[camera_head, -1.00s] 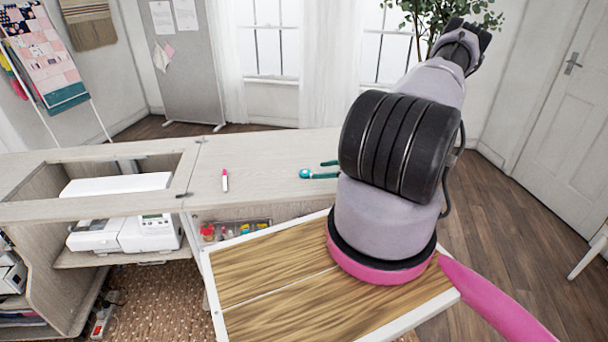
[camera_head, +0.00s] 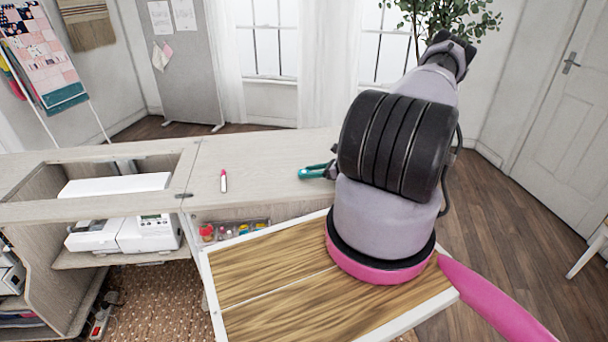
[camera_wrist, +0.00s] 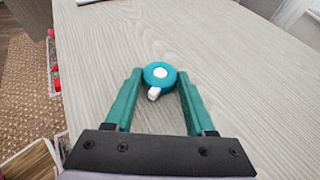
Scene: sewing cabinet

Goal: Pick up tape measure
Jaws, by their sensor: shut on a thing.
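The tape measure (camera_wrist: 160,73) is a small round teal disc with a white centre and a short white tab. In the wrist view it sits between the tips of the two teal fingers of my gripper (camera_wrist: 160,78), which is shut on it. The pale wooden tabletop lies directly beneath; I cannot tell whether the tape measure is lifted off it. In the head view my gripper (camera_head: 316,172) shows as a teal shape low over the tabletop, partly hidden by my arm, and the tape measure is hard to make out there.
A pink and white marker (camera_head: 224,181) lies on the cabinet top (camera_head: 255,165) to the left. A sewing machine (camera_head: 150,232) sits in the open bay further left. An open compartment with small coloured items (camera_head: 207,232) is below the front edge.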

